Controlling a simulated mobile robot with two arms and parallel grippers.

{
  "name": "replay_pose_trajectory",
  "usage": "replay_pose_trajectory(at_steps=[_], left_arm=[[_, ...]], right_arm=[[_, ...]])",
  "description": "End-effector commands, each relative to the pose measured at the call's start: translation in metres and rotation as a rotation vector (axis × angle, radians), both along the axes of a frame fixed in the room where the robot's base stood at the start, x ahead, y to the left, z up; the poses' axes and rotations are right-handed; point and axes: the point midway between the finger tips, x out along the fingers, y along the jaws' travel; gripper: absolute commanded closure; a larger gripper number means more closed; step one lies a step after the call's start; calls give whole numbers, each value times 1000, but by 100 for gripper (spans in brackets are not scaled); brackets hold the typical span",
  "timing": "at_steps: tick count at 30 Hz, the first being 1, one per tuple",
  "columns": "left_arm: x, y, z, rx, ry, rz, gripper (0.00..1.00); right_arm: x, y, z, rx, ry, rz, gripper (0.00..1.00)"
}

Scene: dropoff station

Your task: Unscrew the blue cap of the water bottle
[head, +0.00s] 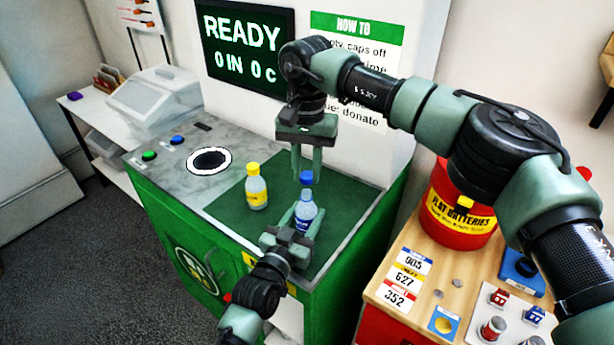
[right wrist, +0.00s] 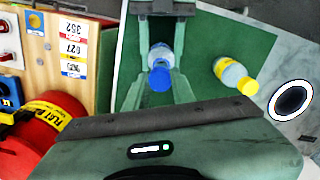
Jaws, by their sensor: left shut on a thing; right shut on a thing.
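The water bottle (head: 305,214) stands upright on the green mat of the counter, with its blue cap (head: 306,177) on top. My left gripper (head: 302,222) is shut on the bottle's body from the front. My right gripper (head: 306,168) points down from above, its fingers shut on the blue cap. In the right wrist view the blue cap (right wrist: 159,78) shows between the two fingers of my right gripper (right wrist: 160,75), with the clear bottle below it. The cap's underside and any thread are hidden.
A yellow-capped bottle (head: 256,189) stands on the mat (head: 227,206) to the left. Beyond it are a white-ringed round hole (head: 209,160), a blue button (head: 177,140) and a green button (head: 149,156). A red battery bin (head: 456,215) stands on the wooden table at right.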

Motion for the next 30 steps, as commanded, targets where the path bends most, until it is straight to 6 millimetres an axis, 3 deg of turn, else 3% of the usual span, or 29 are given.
replay_pose_trajectory(at_steps=[3,10,11,13,24,30], left_arm=[[-1,0,-6,5,11,-1,100],[-1,0,-6,5,11,-1,100],[-1,0,-6,5,11,-1,48],[-1,0,-5,5,10,-1,29],[-2,1,-2,0,3,-1,28],[-26,11,-5,1,5,0,28]], right_arm=[[0,0,15,1,-1,0,100],[0,0,17,0,1,1,100],[0,0,17,0,0,1,100],[0,0,17,0,0,1,100],[0,0,17,0,0,0,100],[0,0,11,0,0,0,100]])
